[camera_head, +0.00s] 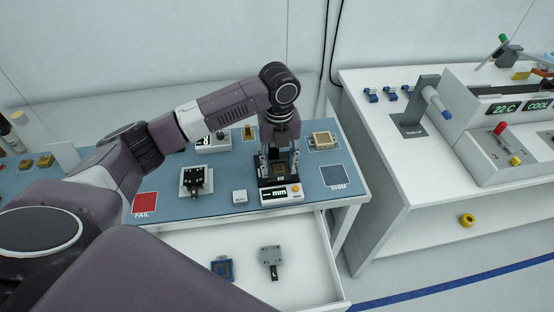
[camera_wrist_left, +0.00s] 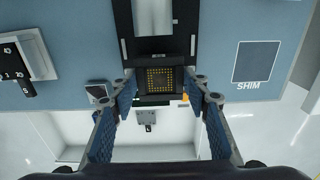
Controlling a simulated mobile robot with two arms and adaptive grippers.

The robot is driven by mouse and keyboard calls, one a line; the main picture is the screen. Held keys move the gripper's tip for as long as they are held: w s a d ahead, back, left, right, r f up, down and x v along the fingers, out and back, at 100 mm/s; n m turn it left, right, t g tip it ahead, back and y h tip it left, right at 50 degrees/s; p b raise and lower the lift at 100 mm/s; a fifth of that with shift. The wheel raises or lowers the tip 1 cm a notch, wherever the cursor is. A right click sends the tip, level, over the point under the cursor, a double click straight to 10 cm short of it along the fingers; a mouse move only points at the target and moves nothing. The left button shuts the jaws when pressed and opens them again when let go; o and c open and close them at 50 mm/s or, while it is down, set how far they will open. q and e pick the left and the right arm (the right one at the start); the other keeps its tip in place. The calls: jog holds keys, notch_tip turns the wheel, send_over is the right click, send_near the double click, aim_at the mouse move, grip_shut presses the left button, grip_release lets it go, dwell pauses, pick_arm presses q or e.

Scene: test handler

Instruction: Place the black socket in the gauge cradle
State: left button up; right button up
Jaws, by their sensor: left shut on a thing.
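The black socket (camera_wrist_left: 160,79), with a grid of gold contacts, sits between the fingertips of my left gripper (camera_wrist_left: 160,86). The gripper is shut on it. In the head view my left gripper (camera_head: 279,158) points down at the gauge, and the socket (camera_head: 279,169) shows between its fingers. The gauge cradle (camera_wrist_left: 151,47) is a black fixture behind the white "mm" display (camera_head: 280,193). The socket is at the cradle's front part; I cannot tell if it touches down. The socket hides what lies under it. My right gripper is not in view.
A white fixture with a black part (camera_head: 195,181) stands left of the gauge, a small white button box (camera_head: 239,196) beside it. A red FAIL square (camera_head: 145,204) and a dark SHIM square (camera_head: 334,176) mark the blue mat. An open drawer (camera_head: 190,239) holds two parts.

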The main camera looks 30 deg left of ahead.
aim_at(277, 163)
pick_arm(q)
jog(key=shift+w+a, duration=0.95)
jog(key=shift+w, duration=0.3)
notch_tip(277, 163, down, 3)
jog(key=shift+p, duration=0.95)
jog(key=shift+f, duration=0.3)
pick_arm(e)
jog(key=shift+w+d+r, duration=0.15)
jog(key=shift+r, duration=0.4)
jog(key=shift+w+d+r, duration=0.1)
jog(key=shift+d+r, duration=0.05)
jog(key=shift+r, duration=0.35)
pick_arm(q)
jog(key=shift+f, duration=0.15)
jog(key=o, duration=1.2)
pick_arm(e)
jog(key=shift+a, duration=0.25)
